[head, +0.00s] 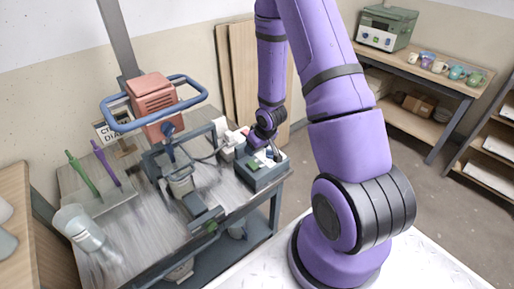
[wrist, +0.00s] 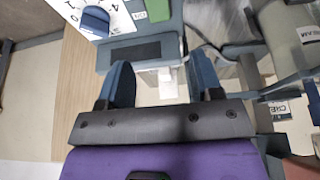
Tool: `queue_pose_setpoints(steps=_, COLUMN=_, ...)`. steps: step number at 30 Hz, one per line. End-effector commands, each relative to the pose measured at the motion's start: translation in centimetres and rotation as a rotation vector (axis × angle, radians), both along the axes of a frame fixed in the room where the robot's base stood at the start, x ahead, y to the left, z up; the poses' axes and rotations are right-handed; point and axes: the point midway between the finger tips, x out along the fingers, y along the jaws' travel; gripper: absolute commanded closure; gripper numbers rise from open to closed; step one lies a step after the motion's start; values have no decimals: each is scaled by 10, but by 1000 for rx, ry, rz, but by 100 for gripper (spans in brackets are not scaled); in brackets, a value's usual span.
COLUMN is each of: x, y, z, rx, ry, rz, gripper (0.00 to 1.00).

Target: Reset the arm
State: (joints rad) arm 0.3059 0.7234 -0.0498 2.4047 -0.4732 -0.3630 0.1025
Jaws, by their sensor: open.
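My purple arm (head: 330,80) reaches over the metal worktable, and its gripper (head: 266,145) hangs just above a grey control box (head: 262,178) at the table's right end. In the wrist view my gripper (wrist: 162,68) shows two blue fingers spread apart with nothing between them. The control box (wrist: 140,52) lies just beyond the fingers, with a blue dial (wrist: 95,20) on a white numbered face and a green switch (wrist: 157,10). In the head view the fingertips are small and partly lost against the box, so I cannot tell whether they touch it.
A mixer stand with a red motor head (head: 152,93) and blue handle ring (head: 110,124) stands left of my gripper. A clear container (head: 82,228) and green and purple tools (head: 82,174) are on the left. A shelf with mugs (head: 440,66) stands back right; the floor before it is clear.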

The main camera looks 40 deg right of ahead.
Motion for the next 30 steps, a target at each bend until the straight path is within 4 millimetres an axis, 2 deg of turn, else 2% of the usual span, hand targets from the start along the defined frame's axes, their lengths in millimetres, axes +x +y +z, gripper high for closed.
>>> queue_pose_setpoints(steps=11, x=0, y=0, z=0, rx=0, ry=-1, rz=0, gripper=40)
queue_pose_setpoints(steps=14, x=3, y=0, z=7, rx=-7, ry=-4, rz=-1, gripper=40)
queue_pose_setpoints(steps=17, x=7, y=1, z=27, rx=-24, ry=-11, rz=-4, gripper=40)
queue_pose_setpoints(steps=20, x=12, y=3, z=57, rx=-50, ry=-18, rz=-8, gripper=40)
queue_pose_setpoints(steps=25, x=13, y=10, z=115, rx=-89, ry=-27, rz=-23, gripper=40)
queue_pose_setpoints(steps=30, x=6, y=21, z=171, rx=-115, ry=-37, rz=-41, gripper=40)
